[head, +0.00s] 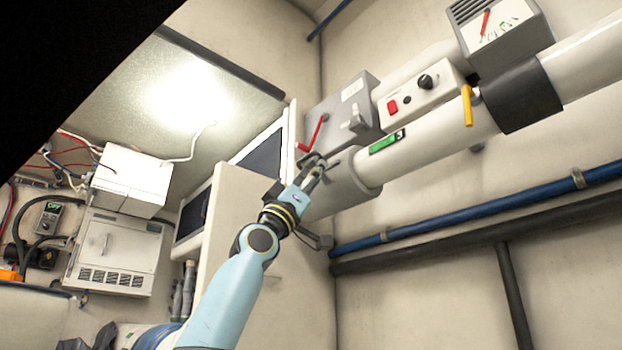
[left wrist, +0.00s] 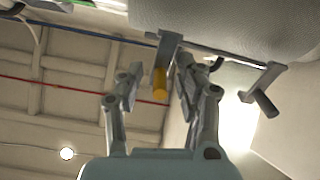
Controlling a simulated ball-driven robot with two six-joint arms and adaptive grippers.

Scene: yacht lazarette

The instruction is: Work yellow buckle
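The yellow buckle (left wrist: 160,84) shows in the left wrist view as a yellow grip hanging from a grey bracket on a rod, beneath a large pale grey body (left wrist: 230,20). My left gripper (left wrist: 158,84) has its two fingers apart, one on each side of the yellow grip in this view, with gaps visible; I cannot tell the depth. In the head view my left gripper (head: 316,165) is up at the grey housing (head: 335,190) at the pipe's end, and I cannot make out the yellow grip there. My right gripper is not in view.
A similar bracket with a dark grip (left wrist: 265,102) hangs to the right. In the head view a grey box with a red lever (head: 315,133) is close above the gripper. A yellow handle (head: 467,105) sits farther along the white pipe (head: 440,140). Blue and black pipes run below.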

